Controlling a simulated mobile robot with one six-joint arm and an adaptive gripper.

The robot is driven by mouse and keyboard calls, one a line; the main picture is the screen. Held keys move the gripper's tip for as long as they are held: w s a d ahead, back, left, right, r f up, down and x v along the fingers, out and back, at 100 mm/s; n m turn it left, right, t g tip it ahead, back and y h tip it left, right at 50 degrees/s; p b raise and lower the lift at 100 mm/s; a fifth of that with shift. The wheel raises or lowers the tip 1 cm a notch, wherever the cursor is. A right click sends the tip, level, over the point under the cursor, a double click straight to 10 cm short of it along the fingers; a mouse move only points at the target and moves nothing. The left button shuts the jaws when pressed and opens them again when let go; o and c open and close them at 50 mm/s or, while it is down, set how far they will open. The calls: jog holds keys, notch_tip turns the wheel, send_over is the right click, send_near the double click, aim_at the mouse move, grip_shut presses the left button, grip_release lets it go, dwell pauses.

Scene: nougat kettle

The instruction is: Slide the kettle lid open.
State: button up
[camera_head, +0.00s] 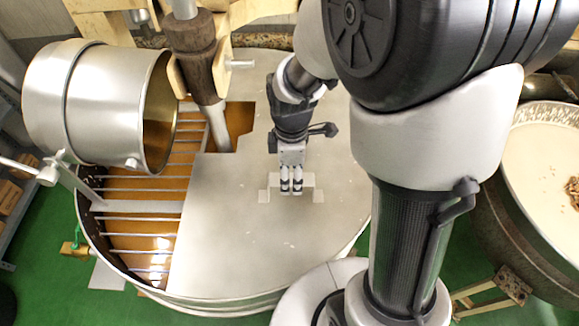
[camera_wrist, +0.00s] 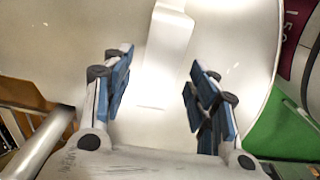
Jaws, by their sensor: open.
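The kettle is a large round metal vessel (camera_head: 230,300). Its flat grey lid (camera_head: 235,240) covers the right and middle part; the left part is uncovered and shows bars over a brown inside. A pale bracket-like handle (camera_head: 307,180) sits on the lid. My gripper (camera_head: 291,190) is over the lid at this handle, fingers pointing down. In the wrist view, my gripper (camera_wrist: 161,62) has its blue-padded fingers wide apart, with the pale handle (camera_wrist: 165,45) showing between and beyond them. Clear space shows on both sides of the handle. Whether the fingertips reach its height is unclear.
A shiny metal drum (camera_head: 100,105) hangs over the uncovered left side. A dark wooden shaft (camera_head: 192,55) comes down into the kettle behind the lid. Another round pan (camera_head: 545,150) with pale contents stands at the right. The floor is green (camera_head: 35,230).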

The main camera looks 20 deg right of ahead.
grip_shut()
dwell(0.7)
